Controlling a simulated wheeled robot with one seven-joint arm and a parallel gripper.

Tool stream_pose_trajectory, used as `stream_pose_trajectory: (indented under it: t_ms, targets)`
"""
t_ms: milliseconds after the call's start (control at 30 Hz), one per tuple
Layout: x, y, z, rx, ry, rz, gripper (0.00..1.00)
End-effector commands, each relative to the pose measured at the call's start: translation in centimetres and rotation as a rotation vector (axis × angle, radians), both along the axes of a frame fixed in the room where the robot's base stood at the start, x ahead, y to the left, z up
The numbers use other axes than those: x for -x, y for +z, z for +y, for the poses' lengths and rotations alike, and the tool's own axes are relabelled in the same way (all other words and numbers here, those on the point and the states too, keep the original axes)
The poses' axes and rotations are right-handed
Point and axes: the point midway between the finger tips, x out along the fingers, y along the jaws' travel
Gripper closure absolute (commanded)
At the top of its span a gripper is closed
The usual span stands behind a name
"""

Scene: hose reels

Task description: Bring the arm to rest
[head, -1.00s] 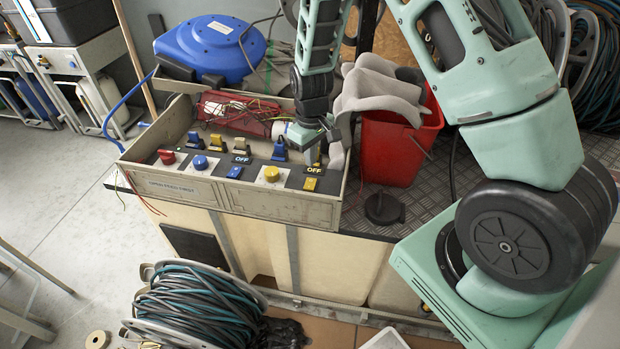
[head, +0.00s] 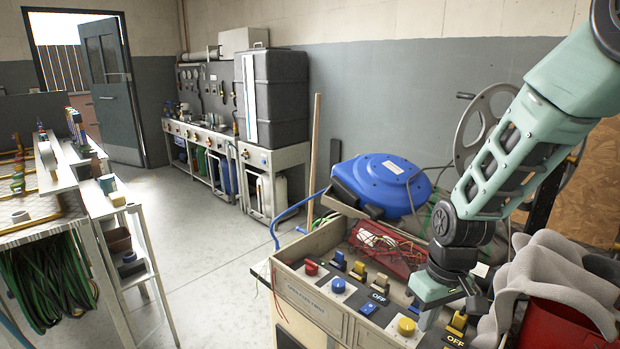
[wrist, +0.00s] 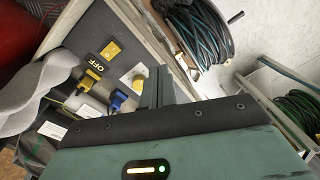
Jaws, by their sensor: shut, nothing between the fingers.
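My arm comes in from the upper right of the head view. My gripper (head: 428,318) points down close to the switch panel (head: 367,303), a tray-like box with coloured buttons, levers and OFF labels. Its jaws are shut and I see nothing held. In the wrist view the gripper's dark fingers (wrist: 157,88) show beside a yellow round button (wrist: 138,82). A yellow lever (wrist: 91,76) and a blue lever (wrist: 118,100) are close by. I cannot tell whether the fingertips touch the panel.
A blue hose reel (head: 380,183) stands behind the panel. A grey cloth (head: 550,290) lies over a red bucket (head: 560,325) to the right. A shelf bench (head: 110,200) stands at left. The floor (head: 215,270) between is clear.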

Motion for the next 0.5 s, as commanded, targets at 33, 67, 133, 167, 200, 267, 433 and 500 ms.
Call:
stream_pose_trajectory:
  t_ms: [33,67,133,167,200,267,433,500]
  targets:
    - [1.8,2.0,2.1,-0.015,0.036,-0.005,1.00]
    - [2.9,2.9,3.2,-0.021,0.054,-0.005,1.00]
    - [5.7,5.0,5.4,-0.029,0.096,-0.004,1.00]
    - [7.0,5.8,6.2,-0.030,0.116,-0.002,1.00]
    - [8.8,6.7,7.0,-0.030,0.140,-0.002,1.00]
    - [11.4,8.0,8.1,-0.024,0.178,-0.003,1.00]
    - [17.7,10.4,9.2,0.007,0.263,-0.015,1.00]
    - [19.5,10.8,9.2,0.020,0.285,-0.020,1.00]
